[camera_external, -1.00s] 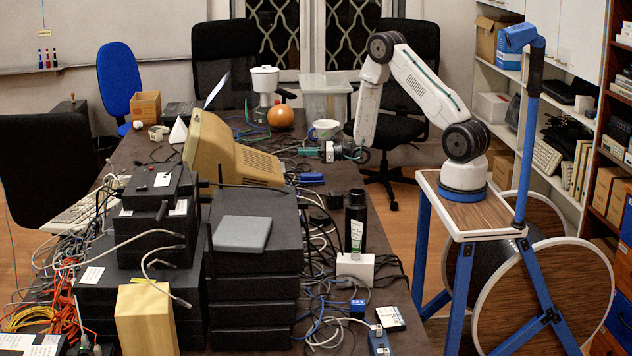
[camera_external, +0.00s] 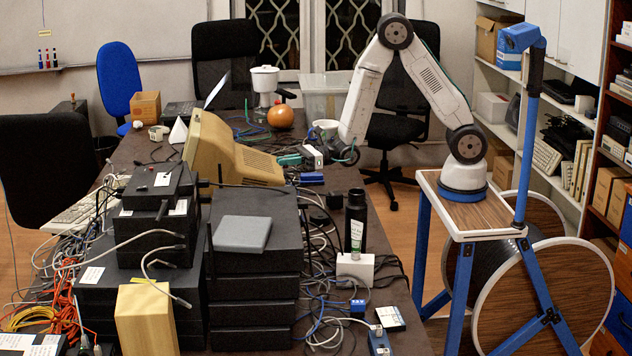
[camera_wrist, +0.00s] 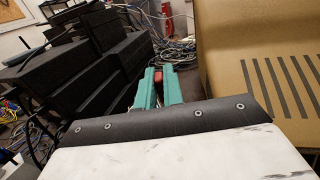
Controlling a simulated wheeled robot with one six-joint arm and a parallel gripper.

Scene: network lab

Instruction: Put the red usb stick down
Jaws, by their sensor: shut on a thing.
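The red usb stick (camera_wrist: 156,75) shows as a small red piece between the green fingertips of my gripper (camera_wrist: 157,84) in the wrist view. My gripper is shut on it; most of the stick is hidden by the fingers. In the external view my gripper (camera_external: 290,159) is over the dark table (camera_external: 342,178), just right of the beige monitor (camera_external: 236,158). The usb stick is too small to make out there. I cannot tell how high it is above the table.
Black stacked boxes (camera_external: 254,285) stand front left of my gripper. Cables cover much of the table around it. A blue box (camera_external: 310,178) lies just below my gripper in the picture. A black bottle (camera_external: 356,222) stands nearer. A white cup (camera_external: 325,129) and an orange ball (camera_external: 281,116) are behind.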

